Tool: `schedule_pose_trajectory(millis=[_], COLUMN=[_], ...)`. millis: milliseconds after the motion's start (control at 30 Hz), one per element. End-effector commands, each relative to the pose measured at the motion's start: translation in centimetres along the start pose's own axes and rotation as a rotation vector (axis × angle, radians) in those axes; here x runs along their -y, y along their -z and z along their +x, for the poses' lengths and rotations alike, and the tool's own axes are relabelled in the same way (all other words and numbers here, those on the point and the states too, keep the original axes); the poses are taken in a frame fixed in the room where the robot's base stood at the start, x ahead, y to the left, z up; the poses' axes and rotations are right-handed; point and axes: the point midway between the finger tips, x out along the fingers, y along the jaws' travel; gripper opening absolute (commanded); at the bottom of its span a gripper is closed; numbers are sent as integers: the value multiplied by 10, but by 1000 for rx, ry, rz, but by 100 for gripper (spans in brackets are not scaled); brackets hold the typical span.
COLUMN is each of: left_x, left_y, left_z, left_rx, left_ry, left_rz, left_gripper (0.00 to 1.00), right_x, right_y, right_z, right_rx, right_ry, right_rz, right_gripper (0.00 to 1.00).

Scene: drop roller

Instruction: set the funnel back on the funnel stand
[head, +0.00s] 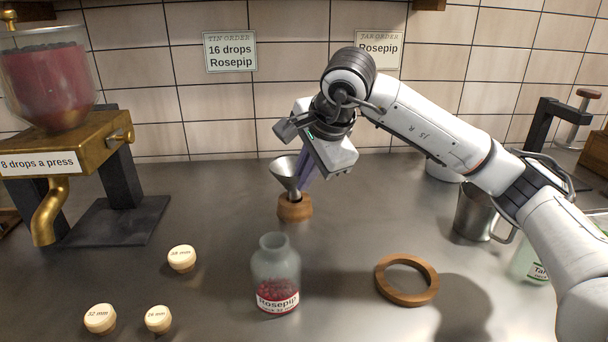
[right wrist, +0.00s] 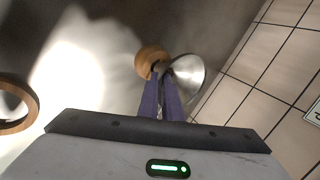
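The metal funnel (head: 284,172) is upright, wide mouth up, directly over the round wooden funnel stand (head: 294,207) on the counter. Its spout end meets the top of the stand; I cannot tell how deep it sits. My right gripper (head: 304,172) comes from the right with its purple fingers close together at the funnel's narrow part, and looks shut on it. In the right wrist view the fingertips (right wrist: 161,80) are at the funnel (right wrist: 187,76), with the stand (right wrist: 150,60) just beyond. My left gripper is not in view.
A Rosepip bottle (head: 276,275) stands in front of the stand. A wooden ring (head: 407,280) lies right of it. Several round caps (head: 182,259) lie at the front left. The brass dispenser (head: 70,140) is at left, a metal mug (head: 475,212) at right.

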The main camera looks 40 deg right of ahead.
Motion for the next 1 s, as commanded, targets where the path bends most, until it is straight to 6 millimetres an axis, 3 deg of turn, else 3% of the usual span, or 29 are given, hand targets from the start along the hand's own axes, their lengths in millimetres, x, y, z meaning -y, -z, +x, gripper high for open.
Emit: schedule_pose_trajectory(millis=[1000], left_x=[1], left_y=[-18], left_z=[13], left_rx=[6], left_ry=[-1], left_rz=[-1], left_gripper=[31], right_x=[-14], right_y=[-1], right_z=[23], right_rx=[-1], right_ry=[0], right_rz=[0], right_gripper=[0])
